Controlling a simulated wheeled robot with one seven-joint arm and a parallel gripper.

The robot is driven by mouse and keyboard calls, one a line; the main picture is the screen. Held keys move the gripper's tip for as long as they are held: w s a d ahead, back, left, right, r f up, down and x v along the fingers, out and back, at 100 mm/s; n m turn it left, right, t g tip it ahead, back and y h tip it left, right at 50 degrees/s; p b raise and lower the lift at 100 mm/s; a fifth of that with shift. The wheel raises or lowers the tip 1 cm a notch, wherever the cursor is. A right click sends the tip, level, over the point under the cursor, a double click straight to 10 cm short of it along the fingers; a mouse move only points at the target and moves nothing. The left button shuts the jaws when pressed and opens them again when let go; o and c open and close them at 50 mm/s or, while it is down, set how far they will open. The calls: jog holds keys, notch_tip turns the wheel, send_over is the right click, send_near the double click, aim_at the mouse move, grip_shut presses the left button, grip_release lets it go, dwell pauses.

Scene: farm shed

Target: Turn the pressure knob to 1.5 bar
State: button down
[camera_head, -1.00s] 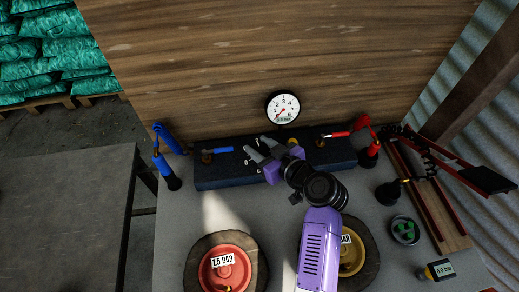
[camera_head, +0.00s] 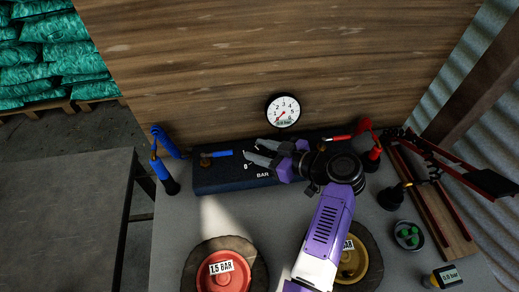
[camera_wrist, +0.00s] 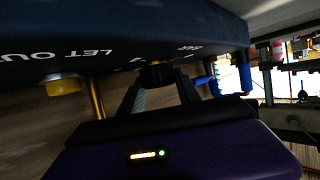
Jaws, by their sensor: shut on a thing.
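The dark blue pressure panel (camera_head: 212,178) lies along the back of the bench, with a "0" and "BAR" printed on its top. My gripper (camera_head: 259,152) reaches in from the right over it. In the wrist view, my gripper's fingers (camera_wrist: 160,92) are shut on the dark knob (camera_wrist: 157,74), one finger on each side. In the head view the fingers hide most of the knob. The round white gauge (camera_head: 283,110) stands behind the panel. Its red needle points to the lower left, near the low end. Its small digital readout is too blurred to read surely.
A blue hose fitting (camera_head: 163,160) stands at the panel's left and a red one (camera_head: 369,145) at its right. A red wheel (camera_head: 223,280) marked 1.5 BAR and a yellow wheel (camera_head: 352,262) lie in front. A yellow button (camera_wrist: 62,86) sits beside the knob.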

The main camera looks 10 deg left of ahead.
jog(key=shift+f, duration=0.15)
jog(key=c, duration=0.9)
grip_release()
jog(key=shift+o, duration=0.2)
jog(key=shift+v, duration=3.9)
